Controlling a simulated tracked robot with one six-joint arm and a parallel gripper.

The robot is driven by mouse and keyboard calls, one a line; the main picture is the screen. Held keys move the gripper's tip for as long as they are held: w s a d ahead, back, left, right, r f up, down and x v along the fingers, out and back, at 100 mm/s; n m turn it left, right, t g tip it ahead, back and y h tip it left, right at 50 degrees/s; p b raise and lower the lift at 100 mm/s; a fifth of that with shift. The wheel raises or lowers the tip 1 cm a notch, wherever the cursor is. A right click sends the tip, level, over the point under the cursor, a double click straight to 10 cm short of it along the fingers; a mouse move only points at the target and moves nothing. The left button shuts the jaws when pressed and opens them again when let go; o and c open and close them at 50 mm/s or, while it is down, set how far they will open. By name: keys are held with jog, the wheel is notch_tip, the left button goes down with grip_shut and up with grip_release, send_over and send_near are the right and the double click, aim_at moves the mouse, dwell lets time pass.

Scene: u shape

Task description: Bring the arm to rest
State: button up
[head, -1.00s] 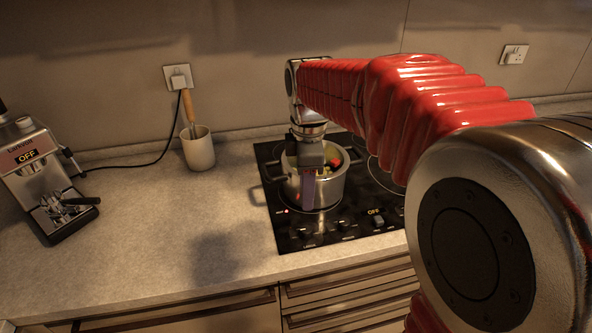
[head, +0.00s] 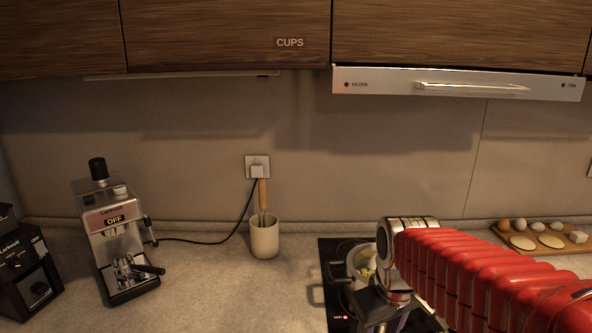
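My arm, in red ribbed sleeving, reaches in from the lower right in the head view and ends in a silver wrist over the hob. My gripper (head: 390,312) is the dark part below the wrist, at the bottom edge of the picture. Its fingertips are not clearly seen, so I cannot tell whether it is open or shut. Partly hidden behind the wrist is a metal pot (head: 352,268) with green and yellowish food in it. The pot stands on the black hob (head: 329,250).
Left of the hob stand a utensil pot (head: 264,238), a coffee machine (head: 118,240) marked OFF and a black appliance (head: 25,265). A board (head: 560,246) with eggs and round pieces lies at right. Wooden cupboards (head: 225,35) and an extractor hood (head: 455,85) hang above.

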jog(key=s+r+m+t, duration=0.2)
jog(key=s+m+t, duration=0.1)
jog(key=s, duration=0.8)
jog(key=shift+s+r+m, duration=0.15)
jog(key=shift+r+m, duration=0.1)
jog(key=shift+m, duration=0.35)
dwell(0.5)
